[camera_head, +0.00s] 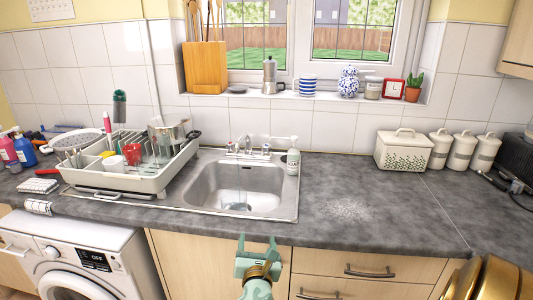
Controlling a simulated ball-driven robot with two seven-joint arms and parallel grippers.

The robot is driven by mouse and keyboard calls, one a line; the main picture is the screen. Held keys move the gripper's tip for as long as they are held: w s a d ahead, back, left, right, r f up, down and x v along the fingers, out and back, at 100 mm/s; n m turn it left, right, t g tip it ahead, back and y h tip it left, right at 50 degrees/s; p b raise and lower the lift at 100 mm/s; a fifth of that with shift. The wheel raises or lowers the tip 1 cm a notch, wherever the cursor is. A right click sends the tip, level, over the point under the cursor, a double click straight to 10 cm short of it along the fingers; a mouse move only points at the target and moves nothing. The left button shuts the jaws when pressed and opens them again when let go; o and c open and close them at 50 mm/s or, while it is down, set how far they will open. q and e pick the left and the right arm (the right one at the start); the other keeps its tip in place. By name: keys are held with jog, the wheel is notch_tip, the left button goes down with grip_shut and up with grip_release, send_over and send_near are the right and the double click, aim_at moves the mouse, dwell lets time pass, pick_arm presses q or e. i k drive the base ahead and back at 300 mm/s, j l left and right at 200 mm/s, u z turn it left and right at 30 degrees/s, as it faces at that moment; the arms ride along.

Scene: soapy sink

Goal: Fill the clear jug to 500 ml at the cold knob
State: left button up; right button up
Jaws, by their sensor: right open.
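The sink (204,190) is a steel basin set in the grey worktop. The tap (247,146) stands at its back edge with a small knob on each side, a left knob (230,148) and a right knob (265,149). I cannot tell which is cold. A greyish, see-through-looking vessel (168,132) stands in the dish rack and may be the clear jug; no level marks are readable. My right gripper (258,241) is mint green, open and empty, in front of the counter's front edge below the sink. My left gripper is not in view.
The dish rack (113,183) with cups and utensils stands left of the sink. A soap bottle (293,162) stands at the sink's back right corner. The worktop (390,215) on the right is largely free, with a white basket (402,152) and canisters behind.

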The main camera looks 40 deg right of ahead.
aim_at(265, 148)
jog(key=i+l, duration=0.35)
jog(key=l, duration=0.15)
jog(key=i+l, duration=0.35)
jog(key=l, duration=0.2)
jog(key=i+l, duration=0.35)
jog(key=l, duration=0.15)
